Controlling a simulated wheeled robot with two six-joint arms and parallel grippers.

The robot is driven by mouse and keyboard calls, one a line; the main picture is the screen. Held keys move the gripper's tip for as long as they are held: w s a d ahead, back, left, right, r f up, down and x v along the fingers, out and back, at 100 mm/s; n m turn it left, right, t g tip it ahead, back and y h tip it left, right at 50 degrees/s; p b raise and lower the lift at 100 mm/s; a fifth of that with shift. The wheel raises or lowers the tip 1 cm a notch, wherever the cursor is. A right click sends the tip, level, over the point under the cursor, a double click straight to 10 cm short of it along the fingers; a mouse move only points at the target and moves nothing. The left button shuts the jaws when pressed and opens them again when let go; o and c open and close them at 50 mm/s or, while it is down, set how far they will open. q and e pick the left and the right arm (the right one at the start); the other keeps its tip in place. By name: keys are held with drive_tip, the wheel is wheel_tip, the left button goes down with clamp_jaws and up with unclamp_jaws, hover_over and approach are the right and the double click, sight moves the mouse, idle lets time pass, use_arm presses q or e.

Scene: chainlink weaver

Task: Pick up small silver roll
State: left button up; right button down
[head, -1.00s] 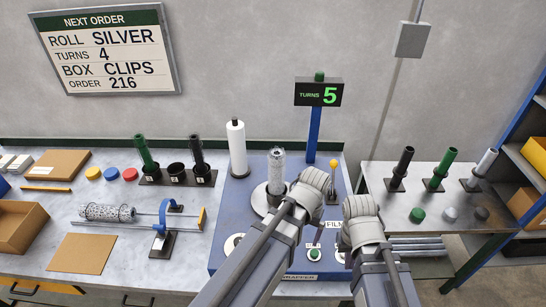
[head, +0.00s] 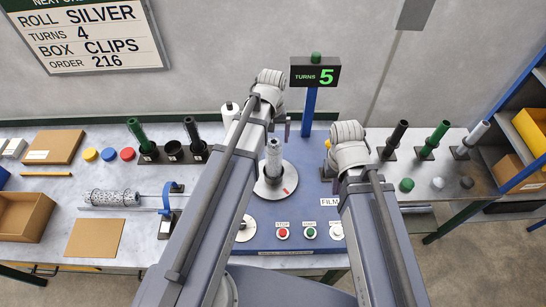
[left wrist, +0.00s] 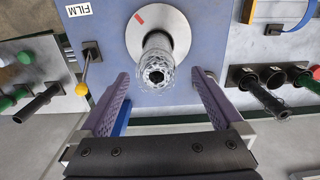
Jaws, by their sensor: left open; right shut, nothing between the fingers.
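A small silver roll with a mesh-like surface (head: 273,160) stands upright on the round turntable (head: 276,192) of the blue wrapper. It also shows in the left wrist view (left wrist: 156,66), seen nearly end-on. My left gripper (left wrist: 160,75) is open, with the roll's top between its fingers in that picture. Its depth relative to the fingertips is hard to tell. In the head view my left gripper (head: 287,128) is mostly hidden by its arm, beyond the roll. Another silver roll (head: 474,137) stands on the right rack. My right gripper (head: 335,182) is shut and empty, mostly behind its wrist.
A larger speckled roll (head: 108,198) lies on the left bench near a blue clamp. Black and green rolls (head: 437,137) stand on the right table. A sign post (head: 308,115) rises behind the turntable. A yellow-knobbed lever (left wrist: 84,80) stands near my left fingers.

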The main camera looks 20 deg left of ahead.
sight(274, 149)
use_arm(q)
drive_tip(key=shift+f+b, duration=0.7)
drive_tip(key=shift+f, duration=0.05)
drive_tip(key=f+b, duration=0.3)
drive_tip(key=w+f+b, duration=0.1)
drive_tip(key=f+b, duration=0.1)
drive_tip(key=shift+d+f, duration=0.2)
drive_tip(key=shift+f+b, duration=0.5)
drive_tip(key=shift+b, duration=0.15)
drive_tip(key=shift+r, duration=0.1)
drive_tip(key=shift+c, duration=0.2)
clamp_jaws()
